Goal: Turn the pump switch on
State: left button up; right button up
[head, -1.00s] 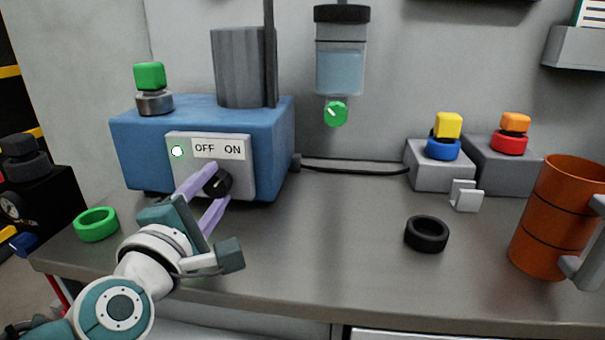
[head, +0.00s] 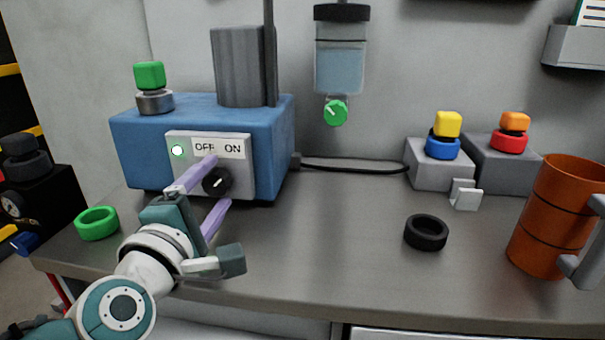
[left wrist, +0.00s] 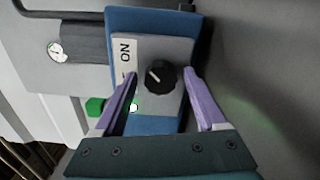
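The pump switch is a black round knob (head: 217,181) on the light grey panel (head: 242,180) of a blue pump box (head: 275,130). The panel's label (head: 232,149) reads OFF and ON. The knob's white mark points up and right, toward ON; it also shows on the knob in the left wrist view (left wrist: 161,77). A small round light (head: 177,150) with a green rim glows on the panel. My left gripper (head: 218,181) is open, its lilac fingers on either side of the knob with gaps between. My right gripper is not in view.
A green ring (head: 97,224) lies left of my left arm, and a black ring (head: 426,233) lies right on the bench. An orange mug (head: 553,220) stands at the right. Grey blocks (head: 438,178) hold coloured knobs behind. The bench middle is clear.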

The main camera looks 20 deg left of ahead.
pick_arm(q)
jog(key=p+v, duration=0.1)
jog(key=v, duration=0.9)
jog(key=shift+a, duration=0.1)
dwell(0.4)
